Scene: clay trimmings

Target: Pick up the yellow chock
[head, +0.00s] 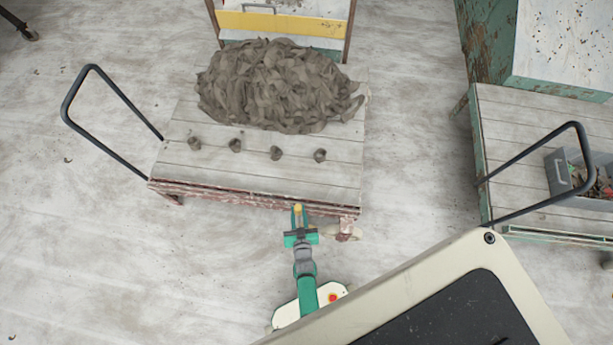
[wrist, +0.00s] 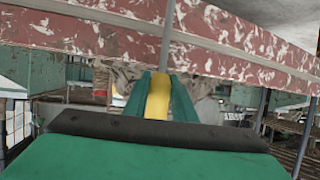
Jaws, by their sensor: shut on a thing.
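The yellow chock (wrist: 158,98) sits between the two green fingers of my gripper (wrist: 160,95) in the wrist view. My gripper is shut on it. The red, chipped side of that cart runs just above and beyond the chock in the wrist view. The chock's lower part is hidden by my gripper.
The wooden cart (head: 265,178) carries a large heap of clay trimmings (head: 275,88) and several small clay lumps. Its black handle (head: 85,105) sticks out left. A caster (head: 345,232) is right of my gripper. A second cart (head: 510,130) with a grey bin (head: 557,172) stands right.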

